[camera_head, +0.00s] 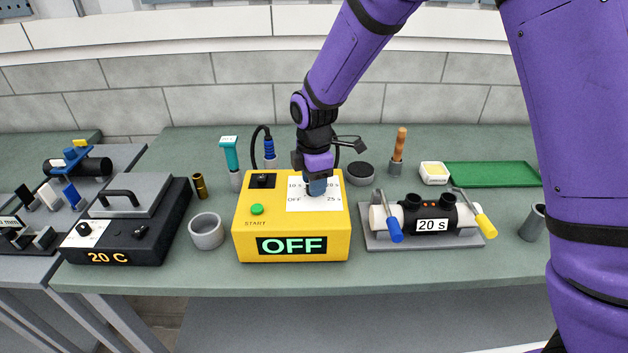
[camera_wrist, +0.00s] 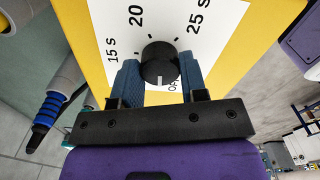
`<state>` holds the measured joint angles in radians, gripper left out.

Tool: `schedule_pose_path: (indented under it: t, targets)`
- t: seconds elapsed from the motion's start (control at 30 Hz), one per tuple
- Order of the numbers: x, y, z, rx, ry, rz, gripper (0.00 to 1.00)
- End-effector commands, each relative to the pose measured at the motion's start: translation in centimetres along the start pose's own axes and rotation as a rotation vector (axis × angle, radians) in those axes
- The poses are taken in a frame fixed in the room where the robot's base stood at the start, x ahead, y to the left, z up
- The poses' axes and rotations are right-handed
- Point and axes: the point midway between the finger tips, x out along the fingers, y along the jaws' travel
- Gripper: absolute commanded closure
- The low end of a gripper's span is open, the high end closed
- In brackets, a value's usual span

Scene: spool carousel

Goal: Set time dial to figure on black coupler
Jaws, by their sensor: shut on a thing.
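The yellow box (camera_head: 290,215) stands mid-table, and its display (camera_head: 291,246) reads OFF. A white dial plate (camera_head: 300,204) on its top carries time figures and OFF. The black time dial (camera_wrist: 160,62) shows in the wrist view, its pale mark pointing toward OFF. My gripper (camera_head: 318,187) is over the plate, its blue fingers shut on the dial from both sides. The gripper hides the dial in the head view. The black coupler (camera_head: 432,216) sits right of the box on a grey base, with a label (camera_head: 432,225) reading 20 s.
A green button (camera_head: 257,209) marked START and a small black switch (camera_head: 263,181) are on the yellow box. A grey cup (camera_head: 206,231) stands close on its left. A black heater (camera_head: 126,224) showing 20 C is further left. A green tray (camera_head: 493,174) lies back right.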

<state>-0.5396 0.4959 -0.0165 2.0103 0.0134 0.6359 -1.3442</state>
Motion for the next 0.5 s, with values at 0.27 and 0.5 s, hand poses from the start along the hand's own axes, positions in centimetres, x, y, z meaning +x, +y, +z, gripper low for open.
schedule_pose_path:
  t: [0.27, 0.5]
  targets:
    - [-0.07, 0.06, 0.0, 0.26, 0.001, 0.002, 0.84]
    - [-0.08, 0.07, -0.03, 0.489, 0.001, 0.002, 0.84]
